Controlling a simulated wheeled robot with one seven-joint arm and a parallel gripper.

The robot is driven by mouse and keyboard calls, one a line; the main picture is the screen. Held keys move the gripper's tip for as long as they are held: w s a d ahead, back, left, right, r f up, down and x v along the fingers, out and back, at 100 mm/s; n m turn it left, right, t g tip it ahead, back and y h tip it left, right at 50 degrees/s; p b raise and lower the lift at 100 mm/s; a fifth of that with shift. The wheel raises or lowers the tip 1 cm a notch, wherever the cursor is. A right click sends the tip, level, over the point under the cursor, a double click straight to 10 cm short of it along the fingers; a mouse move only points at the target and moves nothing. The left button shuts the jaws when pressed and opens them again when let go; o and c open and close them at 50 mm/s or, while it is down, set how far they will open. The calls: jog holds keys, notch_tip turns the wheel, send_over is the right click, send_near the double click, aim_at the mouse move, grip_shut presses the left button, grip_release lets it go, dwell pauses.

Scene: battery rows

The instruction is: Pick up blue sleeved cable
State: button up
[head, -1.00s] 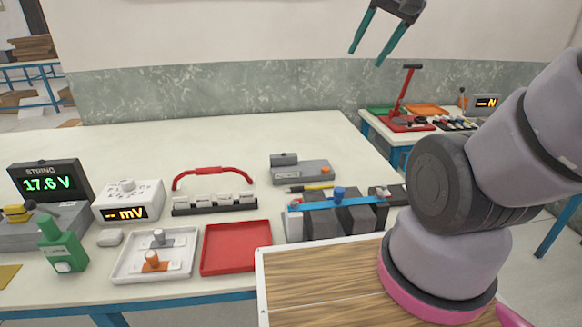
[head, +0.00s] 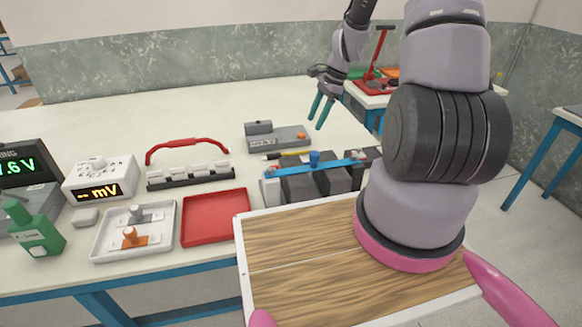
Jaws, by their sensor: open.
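A blue strip with a blue knob (head: 338,168) lies across a row of dark battery blocks (head: 300,187) on the white table. I cannot tell whether it is the blue sleeved cable; no other blue cable is clear in view. A red arched cable (head: 187,144) stands behind a black rack with several white parts (head: 190,175). My gripper (head: 315,122) is open and empty, with green fingers pointing down. In the picture it is above the far end of the battery row, apart from it.
A grey device (head: 280,139) with an orange button sits behind the batteries. A red tray (head: 214,214), a white tray (head: 105,239) and an mV meter (head: 98,182) stand to the left. A second table with a red press (head: 378,60) is behind. The back of the white table is clear.

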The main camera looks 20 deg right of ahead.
jog(key=shift+m+y, duration=0.3)
jog(key=shift+m, duration=0.4)
jog(key=x, duration=0.3)
jog(key=d+x, duration=0.1)
jog(key=x, duration=0.5)
jog(key=shift+s+d+f, duration=0.3)
jog(key=shift+d+f, duration=0.05)
jog(key=shift+f, duration=0.2)
jog(key=shift+x, duration=3.05)
jog(key=shift+s, duration=0.15)
grip_shut()
